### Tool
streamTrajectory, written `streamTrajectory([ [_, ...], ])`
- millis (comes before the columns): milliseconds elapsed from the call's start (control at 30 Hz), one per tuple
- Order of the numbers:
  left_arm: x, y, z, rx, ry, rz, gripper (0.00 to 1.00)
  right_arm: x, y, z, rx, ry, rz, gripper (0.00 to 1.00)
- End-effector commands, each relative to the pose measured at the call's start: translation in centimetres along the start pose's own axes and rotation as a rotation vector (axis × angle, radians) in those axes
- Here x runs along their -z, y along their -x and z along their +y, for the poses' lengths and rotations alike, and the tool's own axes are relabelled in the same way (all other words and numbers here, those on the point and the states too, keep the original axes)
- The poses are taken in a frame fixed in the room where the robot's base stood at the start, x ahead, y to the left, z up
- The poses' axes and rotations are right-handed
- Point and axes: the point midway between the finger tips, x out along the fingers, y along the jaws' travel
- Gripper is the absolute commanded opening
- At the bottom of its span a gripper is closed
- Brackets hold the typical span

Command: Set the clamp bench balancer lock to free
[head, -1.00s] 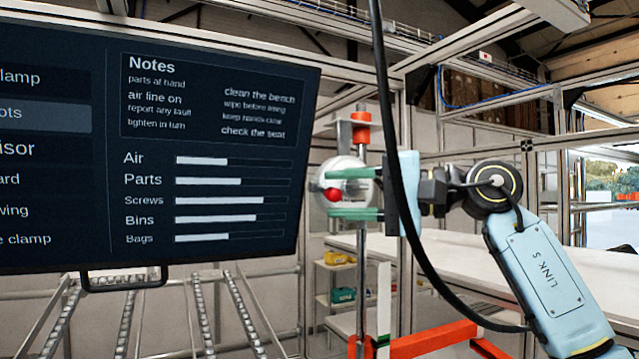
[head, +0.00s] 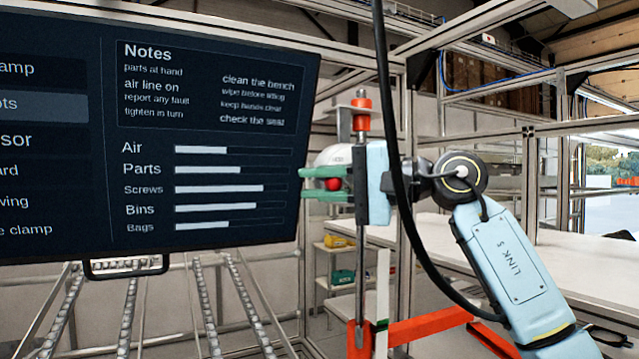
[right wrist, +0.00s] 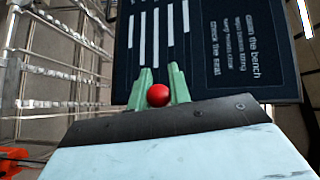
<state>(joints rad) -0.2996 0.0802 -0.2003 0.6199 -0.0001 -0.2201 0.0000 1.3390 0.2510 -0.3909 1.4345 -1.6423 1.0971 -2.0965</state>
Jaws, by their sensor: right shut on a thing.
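The balancer (head: 334,155) is a round white housing hanging by the upright pole in the head view, partly hidden behind my right gripper. A red ball knob (head: 333,184), which I take for its lock, sits in front of the housing. My right gripper (head: 322,184) has its green fingers above and below the knob, shut on it. In the right wrist view the red knob (right wrist: 158,95) shows between the two green fingers. The lock's setting cannot be read. My left gripper is not in view.
A large dark screen (head: 215,140) stands close on the left of the gripper. A black cable (head: 392,130) hangs in front of my right arm. A red frame (head: 430,326) is low down, and a white bench (head: 560,265) lies at the right.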

Motion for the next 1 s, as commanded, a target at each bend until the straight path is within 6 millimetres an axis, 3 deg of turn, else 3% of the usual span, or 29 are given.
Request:
streamTrajectory([
  [367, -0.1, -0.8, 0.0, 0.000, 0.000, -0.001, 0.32, 0.0, 0.0, 0.4, 0.019, 0.022, 0.005, 0.00],
  [1000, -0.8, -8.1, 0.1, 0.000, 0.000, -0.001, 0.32, 0.2, -0.8, 2.8, 0.306, 0.315, 0.071, 0.00],
])
